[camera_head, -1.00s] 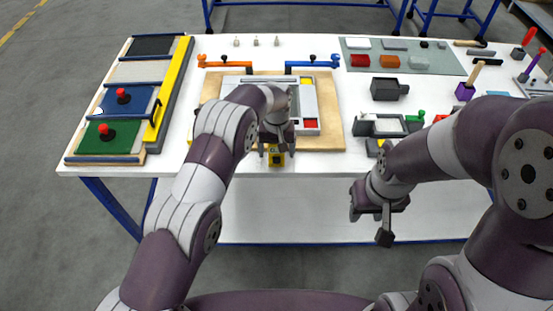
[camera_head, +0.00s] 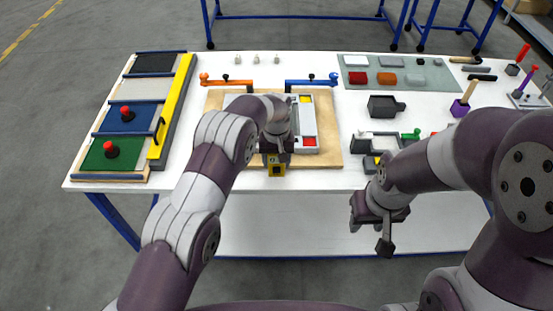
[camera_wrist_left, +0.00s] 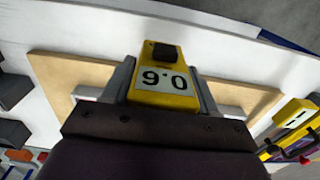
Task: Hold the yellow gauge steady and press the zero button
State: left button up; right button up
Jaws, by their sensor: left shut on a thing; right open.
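The yellow gauge (camera_head: 277,169) is at the front edge of the wooden board in the head view, under my left gripper (camera_head: 276,157). The left gripper (camera_wrist_left: 163,85) is shut on the gauge, with a grey finger along each side. Nothing touches the button.
The wooden board (camera_head: 328,158) carries a grey frame with yellow and red blocks. Panels with red knobs (camera_head: 110,149) and a yellow bar (camera_head: 176,98) stand left. Grey fixtures (camera_head: 387,106) and a grey-green mat (camera_head: 440,82) lie right.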

aim_at(276, 168)
pick_arm(q)
jog(key=shift+s+d+r+b, duration=0.25)
jog(key=shift+s+d+r, duration=0.1)
jog(key=shift+d, duration=0.15)
jog(key=shift+s+d+r+b, duration=0.2)
jog(key=shift+d+r, duration=0.15)
jog(key=shift+d, duration=0.15)
jog(key=s+d+r+p, duration=0.4)
jog(key=s+d+r, duration=0.1)
jog(key=d, duration=0.2)
jog(key=w+a+f+b, duration=0.1)
jog(key=a, duration=0.1)
jog(key=w+a+f+b, duration=0.1)
jog(key=w+a+f, duration=0.1)
jog(key=w+a+f+b, duration=0.1)
jog(key=a+f+b, duration=0.1)
jog(key=a, duration=0.1)
jog(key=shift+w, duration=0.4)
jog(key=shift+w+a+f, duration=0.25)
jog(key=shift+a, duration=0.1)
pick_arm(e)
jog(key=shift+f, duration=0.15)
pick_arm(q)
jog(key=shift+f, duration=0.1)
